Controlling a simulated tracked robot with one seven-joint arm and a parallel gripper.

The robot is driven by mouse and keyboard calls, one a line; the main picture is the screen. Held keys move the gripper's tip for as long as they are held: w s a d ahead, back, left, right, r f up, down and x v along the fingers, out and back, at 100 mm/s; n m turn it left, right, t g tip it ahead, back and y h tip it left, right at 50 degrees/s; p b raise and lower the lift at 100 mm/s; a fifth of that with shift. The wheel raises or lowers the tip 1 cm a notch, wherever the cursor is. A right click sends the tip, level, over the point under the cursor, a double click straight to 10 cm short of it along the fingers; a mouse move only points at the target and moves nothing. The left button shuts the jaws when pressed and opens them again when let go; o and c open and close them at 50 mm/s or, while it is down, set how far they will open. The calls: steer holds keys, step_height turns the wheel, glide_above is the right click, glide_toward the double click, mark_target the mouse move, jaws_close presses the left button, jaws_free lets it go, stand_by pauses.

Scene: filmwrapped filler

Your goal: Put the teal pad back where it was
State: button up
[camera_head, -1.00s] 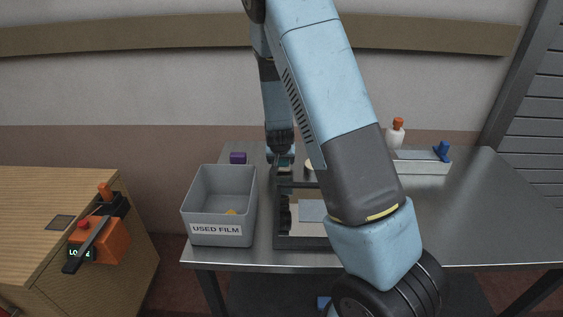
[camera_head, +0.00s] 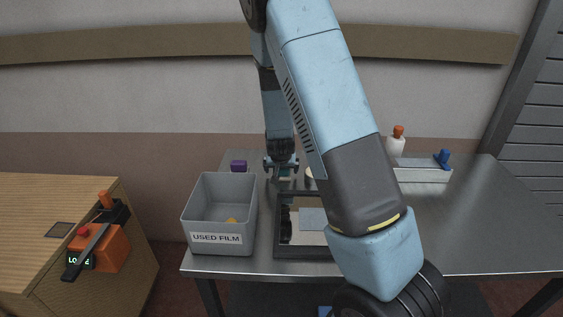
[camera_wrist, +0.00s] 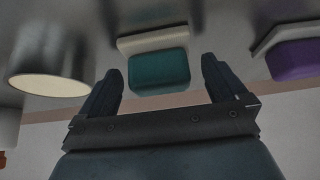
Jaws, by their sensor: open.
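The teal pad (camera_wrist: 160,70) sits against a cream-coloured block or holder (camera_wrist: 152,40) in the wrist view. A small bit of the pad shows below my gripper in the head view (camera_head: 285,173). My gripper (camera_wrist: 161,66) is open, with one finger on each side of the pad in the picture. Gaps show between the pad and both fingers, and the jaws hold nothing. In the head view my gripper (camera_head: 282,164) is over the back of the metal table, just behind the dark tray. Whether the pad is fully seated cannot be told.
A purple pad (camera_wrist: 294,60) on a pale holder and a cream-topped cylinder (camera_wrist: 50,84) flank the teal pad. The grey USED FILM bin (camera_head: 220,240) and dark tray (camera_head: 300,252) stand in front. A white-and-orange bottle (camera_head: 397,144) stands right.

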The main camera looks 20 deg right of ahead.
steer(key=s+a+r+y, duration=0.1)
steer(key=s+r+y, duration=0.1)
steer(key=s+r, duration=0.6)
steer(key=s+a+r+y, duration=0.1)
steer(key=s+r, duration=0.5)
steer(key=r, duration=0.5)
steer(key=s+r+n, duration=0.1)
steer(key=s+r, duration=0.3)
steer(key=s, duration=0.3)
steer(key=s+d+r+n, duration=0.1)
steer(key=s+r, duration=0.4)
steer(key=s, duration=0.3)
steer(key=s+d+r+n+h, duration=0.1)
steer(key=s+r, duration=0.4)
steer(key=s, duration=0.2)
steer(key=shift+s+d+n+g, duration=0.15)
steer(key=shift+s+n+g, duration=0.15)
steer(key=shift+s, duration=0.1)
